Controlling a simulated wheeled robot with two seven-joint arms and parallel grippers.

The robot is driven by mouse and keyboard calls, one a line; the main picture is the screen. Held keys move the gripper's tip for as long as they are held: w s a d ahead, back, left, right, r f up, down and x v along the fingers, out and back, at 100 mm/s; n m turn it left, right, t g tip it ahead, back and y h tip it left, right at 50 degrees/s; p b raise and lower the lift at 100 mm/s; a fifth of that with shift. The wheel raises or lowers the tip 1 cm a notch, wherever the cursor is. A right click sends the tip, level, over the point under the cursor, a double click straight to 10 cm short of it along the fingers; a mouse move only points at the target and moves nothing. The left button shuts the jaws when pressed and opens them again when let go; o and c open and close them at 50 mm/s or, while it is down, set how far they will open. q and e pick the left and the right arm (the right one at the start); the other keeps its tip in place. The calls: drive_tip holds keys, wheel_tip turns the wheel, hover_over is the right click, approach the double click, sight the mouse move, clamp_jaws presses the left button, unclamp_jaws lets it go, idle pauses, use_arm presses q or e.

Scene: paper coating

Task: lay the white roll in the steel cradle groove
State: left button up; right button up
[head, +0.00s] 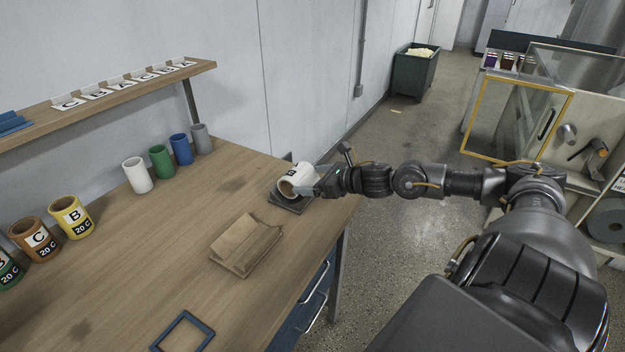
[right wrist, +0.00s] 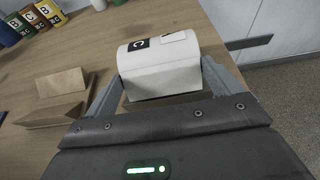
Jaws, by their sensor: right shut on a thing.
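The white roll (head: 297,177) is held by my right gripper (head: 308,188) at the far right corner of the wooden table. It lies on its side, with its open end showing in the head view. In the right wrist view the roll (right wrist: 160,68) sits between the two fingers of the right gripper (right wrist: 162,82), with a black "C" label on top. A dark grey steel cradle (head: 291,205) lies directly below the roll. Its groove is hidden by the roll and gripper, and I cannot tell whether the roll touches it. My left gripper is not in view.
A wooden cradle (head: 238,250) stands nearer on the table (head: 180,235). A blue frame (head: 183,332) lies at the front. Several coloured rolls, such as a yellow one (head: 70,217), line the back below a shelf (head: 120,95).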

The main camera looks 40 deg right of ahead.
drive_tip(key=shift+f, duration=0.25)
drive_tip(key=o, duration=1)
drive_tip(key=shift+o, duration=0.9)
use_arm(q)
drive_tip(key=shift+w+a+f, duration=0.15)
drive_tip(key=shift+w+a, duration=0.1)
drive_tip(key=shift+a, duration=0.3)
use_arm(e)
drive_tip(key=shift+s, duration=0.1)
